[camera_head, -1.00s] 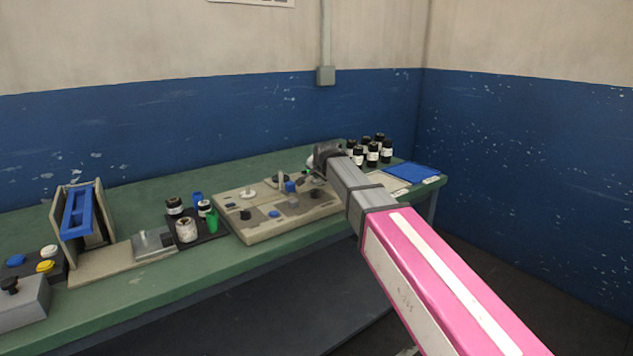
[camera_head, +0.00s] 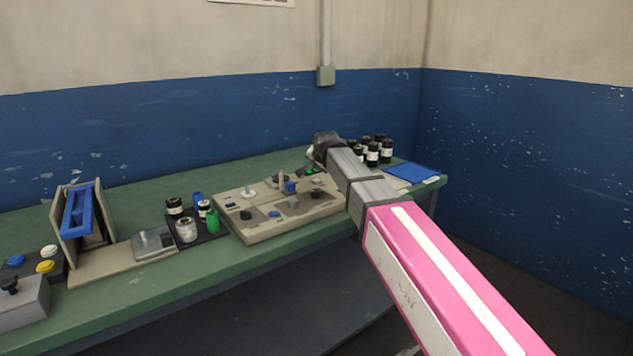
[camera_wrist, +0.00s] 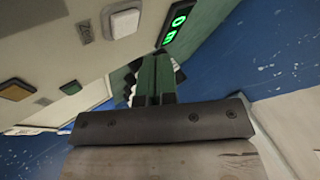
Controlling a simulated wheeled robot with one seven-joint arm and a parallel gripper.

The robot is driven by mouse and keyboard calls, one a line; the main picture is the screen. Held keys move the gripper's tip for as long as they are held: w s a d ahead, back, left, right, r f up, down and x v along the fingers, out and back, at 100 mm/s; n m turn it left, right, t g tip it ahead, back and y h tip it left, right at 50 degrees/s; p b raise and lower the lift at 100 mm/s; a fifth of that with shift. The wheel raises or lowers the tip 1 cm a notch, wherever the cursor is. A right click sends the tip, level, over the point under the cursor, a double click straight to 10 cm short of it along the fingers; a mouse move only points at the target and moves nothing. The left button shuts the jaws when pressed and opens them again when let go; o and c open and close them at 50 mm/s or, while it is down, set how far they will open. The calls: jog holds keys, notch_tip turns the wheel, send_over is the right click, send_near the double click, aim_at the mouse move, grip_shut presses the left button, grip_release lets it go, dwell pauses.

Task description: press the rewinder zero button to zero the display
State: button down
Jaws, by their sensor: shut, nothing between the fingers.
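In the wrist view, a dark display (camera_wrist: 175,22) shows two lit green digits, seen turned, that look like an 8 and a 0. A pale, square-looking button (camera_wrist: 122,20) sits on the beige panel to its left. My gripper (camera_wrist: 156,85) is shut and empty, apart from these buttons in the picture. In the head view, my wrist hides the panel's far right part; a green glow (camera_head: 310,171) shows beside it.
The beige machine base (camera_head: 262,230) with knobs stands on the green bench (camera_head: 120,300). Black-capped bottles (camera_head: 372,154) and a blue mat (camera_head: 413,172) are to the right. A dark tray with jars (camera_head: 186,230) and a blue-framed stand (camera_head: 78,212) are to the left.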

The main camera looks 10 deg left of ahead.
aim_at(318, 180)
jog(key=shift+r, duration=1.7)
jog(key=shift+s, duration=0.1)
